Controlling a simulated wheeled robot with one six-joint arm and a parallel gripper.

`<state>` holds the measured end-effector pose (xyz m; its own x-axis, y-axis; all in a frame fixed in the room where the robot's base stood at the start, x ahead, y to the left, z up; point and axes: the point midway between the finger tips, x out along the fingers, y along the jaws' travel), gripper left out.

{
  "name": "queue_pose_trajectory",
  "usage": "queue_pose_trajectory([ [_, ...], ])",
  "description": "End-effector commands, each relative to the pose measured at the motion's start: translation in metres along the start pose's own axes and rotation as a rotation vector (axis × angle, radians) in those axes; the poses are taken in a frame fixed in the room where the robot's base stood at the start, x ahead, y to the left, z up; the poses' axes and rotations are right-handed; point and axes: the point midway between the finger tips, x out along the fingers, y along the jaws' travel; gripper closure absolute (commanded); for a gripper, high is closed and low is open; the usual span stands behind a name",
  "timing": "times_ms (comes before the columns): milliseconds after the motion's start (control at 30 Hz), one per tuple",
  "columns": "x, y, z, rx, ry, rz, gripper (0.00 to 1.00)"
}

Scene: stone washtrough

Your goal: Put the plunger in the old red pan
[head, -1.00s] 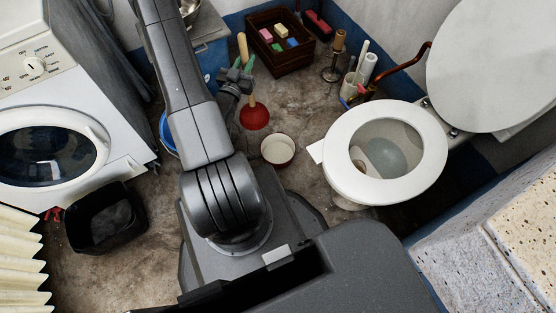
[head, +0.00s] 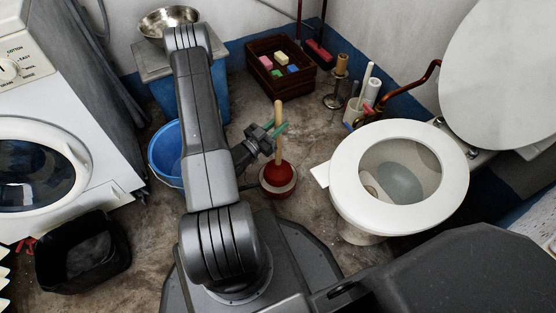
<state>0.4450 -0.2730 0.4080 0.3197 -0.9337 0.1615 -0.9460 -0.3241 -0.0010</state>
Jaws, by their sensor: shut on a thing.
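The plunger has a pale wooden handle (head: 278,115) and a red rubber cup (head: 278,172). It stands about upright in the head view. The old red pan (head: 279,194), with a pale inside and dark red outside, is on the floor directly under the cup. The cup overlaps the pan's opening and hides most of its inside. I cannot tell whether the cup touches the pan's bottom or hangs just above it. My gripper (head: 274,132), with green showing at its fingers, is shut on the handle around its middle.
The toilet (head: 345,215) stands close to the right of the pan. A blue tub (head: 160,165) is left, behind my arm. A wooden crate (head: 280,78) with coloured blocks and a brush holder (head: 352,112) are behind. A black bin (head: 60,275) is lower left.

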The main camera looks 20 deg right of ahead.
Motion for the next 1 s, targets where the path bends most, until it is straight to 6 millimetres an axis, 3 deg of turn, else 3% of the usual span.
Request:
queue_pose_trajectory([
  [133,-0.006,0.0,0.032,-0.002,0.0,-0.001,1.0],
  [500,-0.013,0.0,0.075,-0.002,0.001,-0.002,1.0],
  [900,-0.014,0.0,0.082,-0.001,0.001,-0.002,1.0],
  [933,-0.014,0.0,0.083,-0.001,0.0,-0.002,0.77],
  [1000,-0.014,0.0,0.082,-0.001,0.0,-0.002,0.63],
])
